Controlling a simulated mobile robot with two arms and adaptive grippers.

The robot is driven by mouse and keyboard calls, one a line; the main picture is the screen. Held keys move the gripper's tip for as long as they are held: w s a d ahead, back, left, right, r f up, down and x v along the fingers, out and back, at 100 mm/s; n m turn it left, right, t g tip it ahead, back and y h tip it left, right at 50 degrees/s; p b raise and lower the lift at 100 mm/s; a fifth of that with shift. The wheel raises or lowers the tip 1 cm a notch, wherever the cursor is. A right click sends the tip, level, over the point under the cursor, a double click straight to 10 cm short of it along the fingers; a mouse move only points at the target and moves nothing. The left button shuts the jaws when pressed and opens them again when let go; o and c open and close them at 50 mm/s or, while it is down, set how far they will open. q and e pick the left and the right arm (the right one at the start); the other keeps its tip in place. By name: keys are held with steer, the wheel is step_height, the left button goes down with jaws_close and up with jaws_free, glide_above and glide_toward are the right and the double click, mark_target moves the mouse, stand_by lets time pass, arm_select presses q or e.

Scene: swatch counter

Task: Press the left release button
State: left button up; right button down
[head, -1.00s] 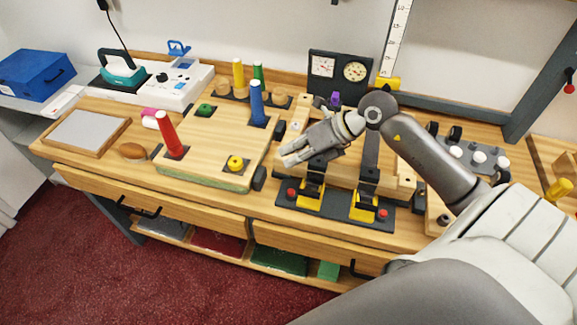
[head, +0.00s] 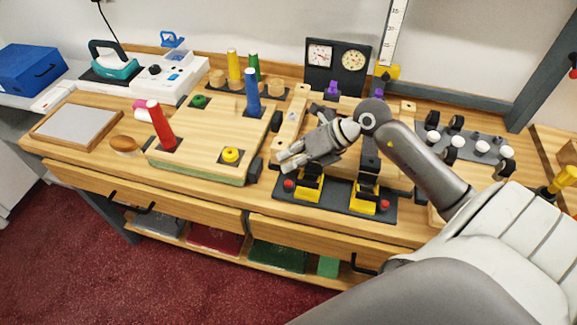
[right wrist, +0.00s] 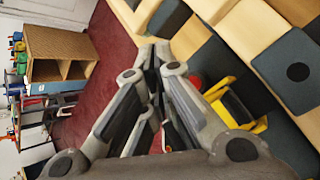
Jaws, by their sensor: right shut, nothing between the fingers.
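The left release button (head: 289,185) is a small red knob on the left end of a dark base plate (head: 330,197), beside a yellow lever clamp (head: 308,187). A matching right red button (head: 385,204) sits at the plate's other end, by a second yellow clamp (head: 362,199). My right gripper (head: 285,163) is shut and empty, its fingertips just above and behind the left button in the head view, apart from it. In the right wrist view the shut fingers (right wrist: 152,52) show with a red button (right wrist: 195,82) beside them, partly hidden. My left gripper is out of view.
A wooden peg board (head: 205,140) with red, blue and yellow pieces lies left of the clamps. A dark gauge panel (head: 337,68) stands behind. A grey rack with white knobs (head: 465,142) is at the right. The counter's front edge is close to the plate.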

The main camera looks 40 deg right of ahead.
mark_target(288, 183)
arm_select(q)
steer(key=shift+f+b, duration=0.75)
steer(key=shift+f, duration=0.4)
arm_select(e)
steer(key=shift+f, duration=1.5)
